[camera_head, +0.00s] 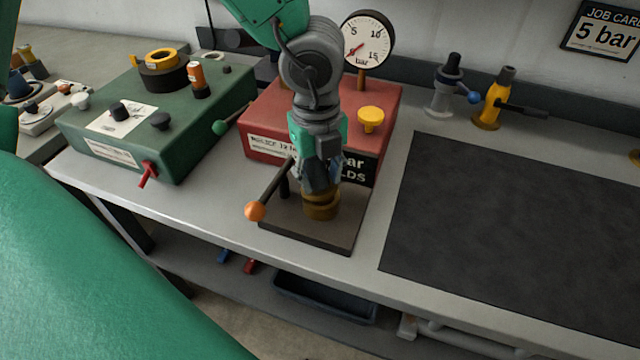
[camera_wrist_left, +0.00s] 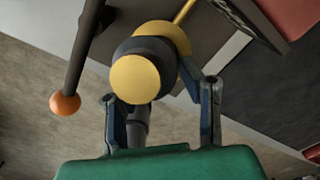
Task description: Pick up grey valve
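The grey valve (camera_head: 446,92) stands upright at the back of the bench, right of the gauge, with a dark top and a blue-tipped handle. My left gripper (camera_head: 320,184) is well to its left and nearer the front, pointing down over a brass-coloured fitting (camera_head: 320,207) on a dark plate. In the left wrist view, the fingers of my left gripper (camera_wrist_left: 160,92) are spread apart at either side of a dark and yellow cylindrical piece (camera_wrist_left: 136,78). I cannot tell whether they touch it. The grey valve is not identifiable there. My right gripper is out of view.
A yellow valve (camera_head: 492,100) stands close right of the grey one. A red box (camera_head: 270,120) with a gauge (camera_head: 367,41) is behind my left gripper. An orange-ball lever (camera_head: 268,190) rises beside it. The black mat (camera_head: 510,230) is clear.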

